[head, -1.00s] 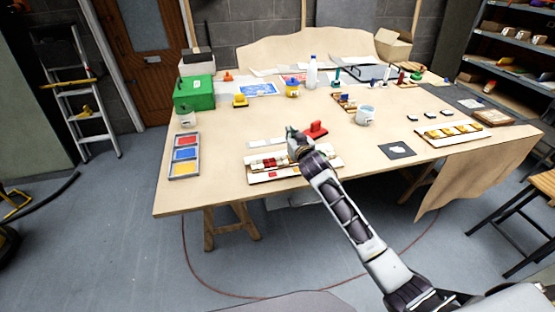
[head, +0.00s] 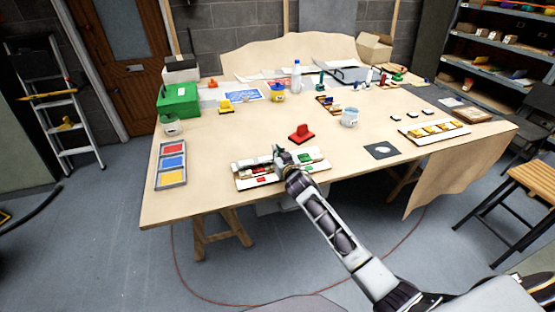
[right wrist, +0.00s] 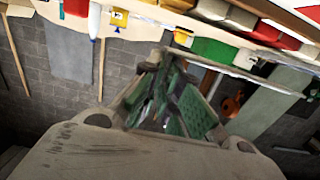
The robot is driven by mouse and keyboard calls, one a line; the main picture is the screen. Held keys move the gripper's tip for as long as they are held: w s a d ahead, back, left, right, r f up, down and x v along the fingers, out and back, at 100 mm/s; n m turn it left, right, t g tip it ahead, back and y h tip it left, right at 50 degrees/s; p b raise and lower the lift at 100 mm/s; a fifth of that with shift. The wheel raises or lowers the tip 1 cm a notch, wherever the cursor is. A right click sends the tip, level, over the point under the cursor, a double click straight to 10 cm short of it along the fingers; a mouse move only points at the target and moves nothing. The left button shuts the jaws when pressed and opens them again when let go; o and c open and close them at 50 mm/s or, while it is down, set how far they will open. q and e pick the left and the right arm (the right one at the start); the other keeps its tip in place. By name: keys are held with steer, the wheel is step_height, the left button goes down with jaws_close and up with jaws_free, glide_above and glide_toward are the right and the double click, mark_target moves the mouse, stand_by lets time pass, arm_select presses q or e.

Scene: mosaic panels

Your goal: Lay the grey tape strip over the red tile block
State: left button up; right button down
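The mosaic panel (head: 245,184) lies near the table's front edge, with red, white and green tiles. A red tile block (head: 262,168) shows on it, left of my right gripper (head: 280,153). That gripper is low over the panel's back side. Its dark green finger pads (right wrist: 180,105) are close together in the right wrist view, with blur and overlap hiding any gap. I cannot pick out the grey tape strip for certain; pale strips show along the panel's back, and whether one is in the fingers is unclear. My left gripper is not in view.
A red-handled block (head: 301,134) stands just behind the panel. A tray of red, blue and yellow (head: 184,177) is at the left. A clear jar (head: 349,117), a dark square sheet (head: 380,151) and another panel (head: 408,136) are to the right.

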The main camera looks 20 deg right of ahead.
steer(key=shift+f, duration=1.65)
steer(key=shift+f, duration=0.1)
steer(key=c, duration=1.6)
jaws_free()
steer(key=shift+c, duration=0.2)
steer(key=shift+r, duration=0.2)
steer(key=shift+s+r, duration=0.2)
steer(key=shift+s, duration=2.15)
steer(key=s+r, duration=0.1)
steer(key=s, duration=0.6)
steer(key=shift+d+r+b, duration=0.15)
steer(key=shift+d+b, duration=0.05)
steer(key=shift+b, duration=0.2)
steer(key=shift+s, duration=0.15)
